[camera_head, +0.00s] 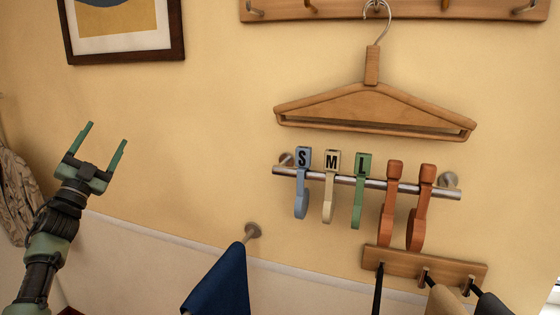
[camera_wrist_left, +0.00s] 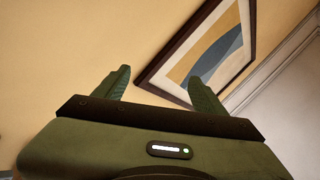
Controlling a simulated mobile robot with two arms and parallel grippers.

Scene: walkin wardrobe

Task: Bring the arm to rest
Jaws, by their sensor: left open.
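My left gripper (camera_head: 106,145) is open and empty at the left of the head view, raised in front of the yellow wall. Its two green fingers point up and stand apart with nothing between them. In the left wrist view the open fingers (camera_wrist_left: 160,88) also show, with bare wall and part of a framed picture (camera_wrist_left: 216,50) beyond them. My right gripper is in neither view.
A wooden hanger (camera_head: 375,105) hangs from a hook board (camera_head: 400,10). Size tags marked S, M and L and two orange hooks hang on a metal rail (camera_head: 450,192). A blue cloth (camera_head: 222,282) hangs from a wall peg. Wall around my left gripper is clear.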

